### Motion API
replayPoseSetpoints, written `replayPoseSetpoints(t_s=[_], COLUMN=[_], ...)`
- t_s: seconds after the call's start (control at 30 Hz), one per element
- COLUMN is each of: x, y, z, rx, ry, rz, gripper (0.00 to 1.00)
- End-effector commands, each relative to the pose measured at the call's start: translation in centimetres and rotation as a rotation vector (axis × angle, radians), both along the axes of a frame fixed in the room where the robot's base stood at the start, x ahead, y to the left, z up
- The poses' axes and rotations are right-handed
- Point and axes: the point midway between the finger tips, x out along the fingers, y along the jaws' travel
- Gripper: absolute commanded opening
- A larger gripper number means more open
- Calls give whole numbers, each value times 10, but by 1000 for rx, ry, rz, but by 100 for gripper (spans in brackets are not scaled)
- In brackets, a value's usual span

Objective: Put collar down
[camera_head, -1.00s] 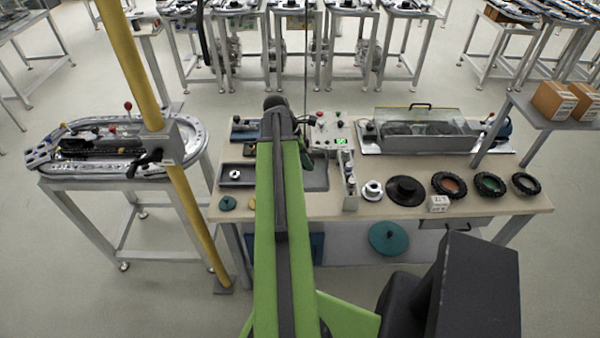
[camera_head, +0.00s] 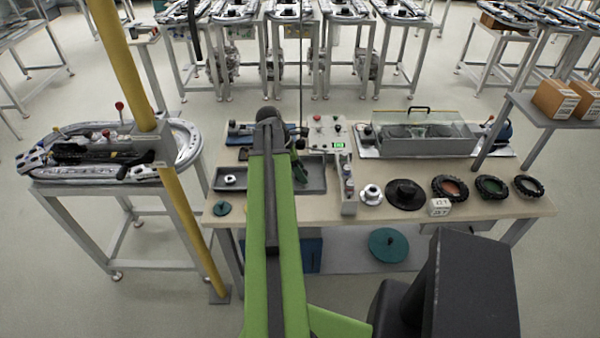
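My green arm reaches forward over the workbench (camera_head: 470,208), its dark end above the grey tray (camera_head: 318,181). My gripper is mostly hidden behind the arm. A small dark green part (camera_head: 300,171) shows just right of the arm over the tray, and I cannot tell whether it is a finger. I cannot see whether the gripper is open or holds a collar. A small pale ring (camera_head: 230,179) lies in the left part of the tray. A white flanged piece (camera_head: 371,194) and a black flanged disc (camera_head: 405,194) stand on the bench to the right.
Black rings with red (camera_head: 450,187) and green (camera_head: 490,186) centres lie at the right. A grey control post (camera_head: 348,190) stands right of the tray. A clear-covered case (camera_head: 420,138) is behind. A yellow pole (camera_head: 190,225) rises at the left. A teal disc (camera_head: 388,245) lies below.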

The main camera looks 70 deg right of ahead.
Motion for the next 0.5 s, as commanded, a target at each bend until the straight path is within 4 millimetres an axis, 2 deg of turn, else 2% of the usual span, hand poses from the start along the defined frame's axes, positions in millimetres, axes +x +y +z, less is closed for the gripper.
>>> replayPoseSetpoints(t_s=[0.33,0.5], x=[0,3], y=[0,2], z=[2,17], rx=[0,0], ry=[0,0], rz=[-1,0], gripper=[61,61])
